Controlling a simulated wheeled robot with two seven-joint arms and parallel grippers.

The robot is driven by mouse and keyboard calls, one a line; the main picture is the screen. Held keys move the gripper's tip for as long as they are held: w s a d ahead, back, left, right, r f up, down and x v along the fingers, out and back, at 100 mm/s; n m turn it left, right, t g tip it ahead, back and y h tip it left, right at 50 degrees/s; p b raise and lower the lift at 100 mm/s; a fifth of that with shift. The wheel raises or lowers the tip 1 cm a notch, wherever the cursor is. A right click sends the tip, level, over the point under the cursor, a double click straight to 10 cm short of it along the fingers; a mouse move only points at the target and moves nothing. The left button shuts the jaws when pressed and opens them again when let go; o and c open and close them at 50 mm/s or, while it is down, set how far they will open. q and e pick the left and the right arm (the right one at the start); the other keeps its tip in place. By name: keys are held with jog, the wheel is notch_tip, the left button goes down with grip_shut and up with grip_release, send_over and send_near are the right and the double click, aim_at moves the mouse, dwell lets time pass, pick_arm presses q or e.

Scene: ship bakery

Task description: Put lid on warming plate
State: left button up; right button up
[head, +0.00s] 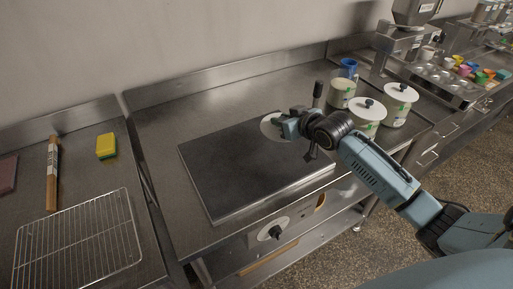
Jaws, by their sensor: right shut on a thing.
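The warming plate (225,175) is a dark flat rectangle set in the steel counter at the middle of the head view. My right gripper (288,124) is over the plate's far right part, shut on a pale round lid (271,129). Part of the lid is hidden behind the gripper. I cannot tell whether the lid touches the plate or is held just above it. My left gripper is not in view.
A wire rack (78,240), a yellow sponge (106,145) and a rolling pin (52,172) lie on the left counter. The plate's left part is clear.

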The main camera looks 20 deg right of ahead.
aim_at(281, 152)
notch_tip(281, 152, down, 10)
jog(key=shift+d+r+b, duration=0.1)
jog(key=shift+d+b, duration=0.05)
jog(key=shift+b, duration=0.35)
jog(key=o, duration=1)
jog(key=shift+r, duration=0.1)
jog(key=p+v, duration=0.1)
jog(key=v, duration=1.1)
jog(key=shift+p, duration=0.3)
